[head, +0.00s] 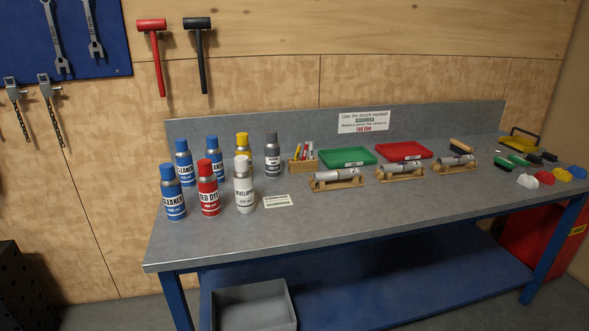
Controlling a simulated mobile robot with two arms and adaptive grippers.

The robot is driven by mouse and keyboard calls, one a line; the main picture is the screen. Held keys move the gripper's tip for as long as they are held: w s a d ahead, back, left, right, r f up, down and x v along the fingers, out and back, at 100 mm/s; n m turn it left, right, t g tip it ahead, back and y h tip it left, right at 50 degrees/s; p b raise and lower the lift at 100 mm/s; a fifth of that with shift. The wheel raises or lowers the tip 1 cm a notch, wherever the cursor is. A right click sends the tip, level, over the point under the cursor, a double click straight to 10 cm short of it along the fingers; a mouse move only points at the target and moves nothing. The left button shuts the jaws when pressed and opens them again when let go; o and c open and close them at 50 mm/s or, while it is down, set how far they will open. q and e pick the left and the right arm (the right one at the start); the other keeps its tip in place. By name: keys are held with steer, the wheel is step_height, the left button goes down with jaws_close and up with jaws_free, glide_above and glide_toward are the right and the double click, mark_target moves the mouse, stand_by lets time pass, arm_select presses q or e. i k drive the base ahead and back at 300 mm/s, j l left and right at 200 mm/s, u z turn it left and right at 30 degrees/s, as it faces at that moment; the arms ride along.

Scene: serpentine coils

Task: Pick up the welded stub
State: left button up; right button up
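Three grey metal pipe stubs lie on wooden cradles along the middle and right of the bench in the head view. The left stub (333,175) is in front of the green tray. The middle stub (401,167) is in front of the red tray. The right stub (456,160) is farther right, with a tan-backed brush close behind it. Each stub lies sideways, with dark marks near its right end that are too small to read. The weld seams cannot be made out clearly. Neither of my grippers is in view.
Several spray cans, including a red one (208,190), stand at the bench's left. A green tray (347,158) and a red tray (404,151) lie behind the stubs. Brushes and coloured lumps lie at the right. The bench (330,219) is clear in front of the stubs.

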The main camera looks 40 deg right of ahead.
mark_target(337, 175)
steer(key=z, duration=1.65)
steer(key=i+z, duration=0.3)
steer(key=i+j+z, duration=0.25)
steer(key=i, duration=0.25)
steer(key=l, duration=0.1)
